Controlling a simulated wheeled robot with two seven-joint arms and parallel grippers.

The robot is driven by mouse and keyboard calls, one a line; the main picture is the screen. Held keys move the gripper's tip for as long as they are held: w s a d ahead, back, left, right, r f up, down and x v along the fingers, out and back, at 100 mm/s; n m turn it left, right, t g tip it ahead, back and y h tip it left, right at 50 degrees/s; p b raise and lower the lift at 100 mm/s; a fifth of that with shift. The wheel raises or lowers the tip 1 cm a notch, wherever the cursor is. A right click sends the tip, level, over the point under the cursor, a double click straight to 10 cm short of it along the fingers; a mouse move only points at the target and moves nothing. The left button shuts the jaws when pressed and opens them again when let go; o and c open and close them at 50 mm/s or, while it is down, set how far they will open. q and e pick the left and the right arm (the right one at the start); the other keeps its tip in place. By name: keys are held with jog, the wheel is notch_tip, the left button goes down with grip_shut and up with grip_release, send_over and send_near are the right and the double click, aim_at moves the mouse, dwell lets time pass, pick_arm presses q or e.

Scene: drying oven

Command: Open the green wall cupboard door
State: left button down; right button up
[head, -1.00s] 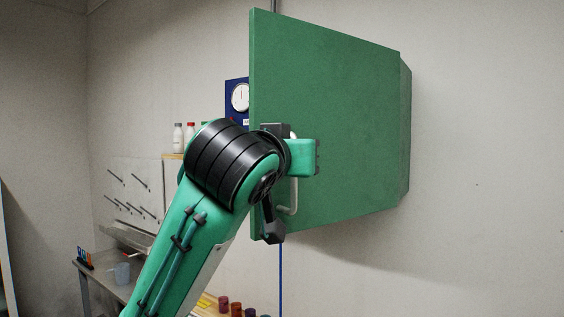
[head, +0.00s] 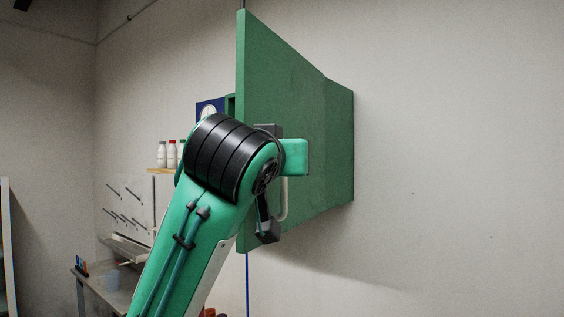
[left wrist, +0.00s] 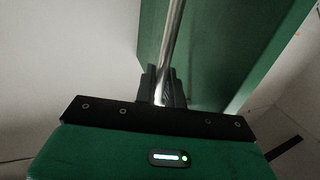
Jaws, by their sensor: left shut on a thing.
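The green wall cupboard (head: 342,145) hangs on the wall. Its door (head: 285,90) stands swung out from the body, its free edge toward me, seen at a steep slant. The door also shows in the left wrist view (left wrist: 215,45). A pale metal bar handle (head: 284,200) is on the door's outer face; in the left wrist view the handle (left wrist: 175,35) runs between the fingers. My left gripper (left wrist: 160,82) is shut on this handle. In the head view my left arm hides the fingers and part of the door. My right gripper is not in view.
Behind the door are a blue panel with a dial (head: 207,110) and bottles (head: 172,155) on a shelf. A wall rack with pegs (head: 125,205) and a bench (head: 92,280) stand at the left. The wall right of the cupboard is bare.

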pick_arm(q)
jog(key=shift+s+d+r, duration=0.1)
jog(key=shift+d, duration=0.15)
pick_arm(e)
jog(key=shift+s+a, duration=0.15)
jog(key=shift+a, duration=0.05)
pick_arm(q)
jog(key=shift+a, duration=0.15)
jog(key=c, duration=1.6)
grip_release()
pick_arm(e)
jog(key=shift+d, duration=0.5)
